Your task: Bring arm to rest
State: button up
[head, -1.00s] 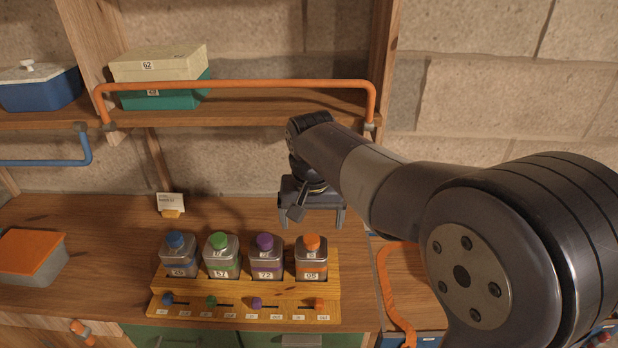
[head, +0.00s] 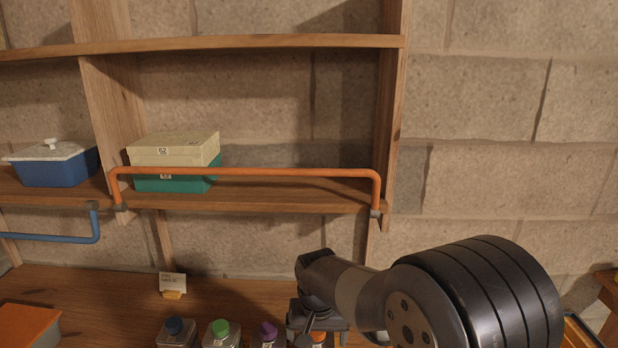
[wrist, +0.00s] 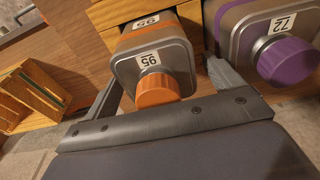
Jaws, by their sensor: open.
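My gripper (head: 318,322) is low in the head view, in front of part of the orange-capped bottle (head: 318,338). Its fingertips are not clear there. In the wrist view my gripper (wrist: 165,70) has its two fingers spread apart. The orange-capped bottle, labelled 95 (wrist: 160,62), shows between them, and I cannot tell how far below the fingers it is. A purple-capped bottle, labelled 72 (wrist: 268,40), is just beyond the right finger.
Green-capped (head: 221,330) and blue-capped (head: 174,328) bottles stand to the left. Behind, a shelf with an orange rail (head: 245,172) holds a cream and green box (head: 172,165). An orange-lidded box (head: 28,325) is at far left. The wall area right of the shelf is clear.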

jog(key=shift+f, duration=0.35)
jog(key=shift+r, duration=0.2)
